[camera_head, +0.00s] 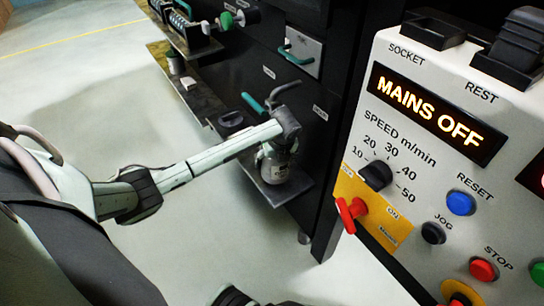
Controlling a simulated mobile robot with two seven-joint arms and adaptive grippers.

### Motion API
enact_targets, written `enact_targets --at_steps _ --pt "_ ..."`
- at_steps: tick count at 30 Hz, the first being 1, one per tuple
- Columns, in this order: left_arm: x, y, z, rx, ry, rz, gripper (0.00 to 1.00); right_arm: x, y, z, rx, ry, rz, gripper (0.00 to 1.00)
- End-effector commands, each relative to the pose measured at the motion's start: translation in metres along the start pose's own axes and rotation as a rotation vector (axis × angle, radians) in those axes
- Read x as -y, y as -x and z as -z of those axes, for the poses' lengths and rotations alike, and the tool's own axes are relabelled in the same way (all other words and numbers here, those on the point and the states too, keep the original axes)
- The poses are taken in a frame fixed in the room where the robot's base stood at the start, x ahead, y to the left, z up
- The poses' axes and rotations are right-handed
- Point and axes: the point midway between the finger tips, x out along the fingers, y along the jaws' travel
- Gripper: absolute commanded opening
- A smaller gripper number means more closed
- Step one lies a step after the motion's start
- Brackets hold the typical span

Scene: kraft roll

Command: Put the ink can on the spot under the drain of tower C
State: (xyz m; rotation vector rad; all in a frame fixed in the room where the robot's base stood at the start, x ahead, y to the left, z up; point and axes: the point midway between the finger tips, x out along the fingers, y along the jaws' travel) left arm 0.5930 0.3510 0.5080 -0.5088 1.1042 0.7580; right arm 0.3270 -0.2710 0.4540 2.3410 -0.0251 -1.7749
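My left arm reaches in from the left across the floor to the lower black machine front. My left gripper (287,128) is at its end, close above a greyish can (274,166). The can stands on a small dark shelf (297,187) and is partly hidden by the gripper and arm. I cannot tell whether the fingers touch it or whether they are open. A dark round container (231,121) stands just left of the arm's end. Tower labels are too small to read, so tower C and its drain are not identifiable.
A control panel (440,130) reading "MAINS OFF" fills the right side, with a red switch (350,213). Teal handles (296,55) project from the machine. A long ledge (200,100) holds a small can (175,62). The floor (90,100) is clear at left.

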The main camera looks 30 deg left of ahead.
Motion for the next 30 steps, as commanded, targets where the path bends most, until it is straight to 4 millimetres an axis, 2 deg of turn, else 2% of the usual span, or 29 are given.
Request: enact_targets --at_steps 8,13,21,22,26,30 --pt "0.0 -0.011 -0.03 0.001 0.003 0.001 0.15 0.001 0.0 0.001 -0.001 0.001 0.001 0.4" --pt "0.0 -0.023 -0.023 0.0 0.001 -0.001 0.15 0.001 0.001 0.001 -0.002 0.001 0.002 0.4" --pt "0.0 -0.025 -0.022 0.001 0.001 0.0 0.15 0.001 0.0 0.001 -0.002 0.002 0.002 0.4" --pt "0.0 -0.025 -0.021 0.001 0.0 -0.001 0.75 0.001 0.0 0.001 -0.002 0.002 0.002 0.4" --pt "0.0 -0.025 -0.022 0.001 0.001 -0.001 0.92 0.001 0.0 0.001 -0.002 0.002 0.002 0.4" --pt "-0.001 -0.025 -0.022 0.001 0.001 -0.001 0.94 0.001 0.0 0.001 -0.002 0.002 0.002 0.4"
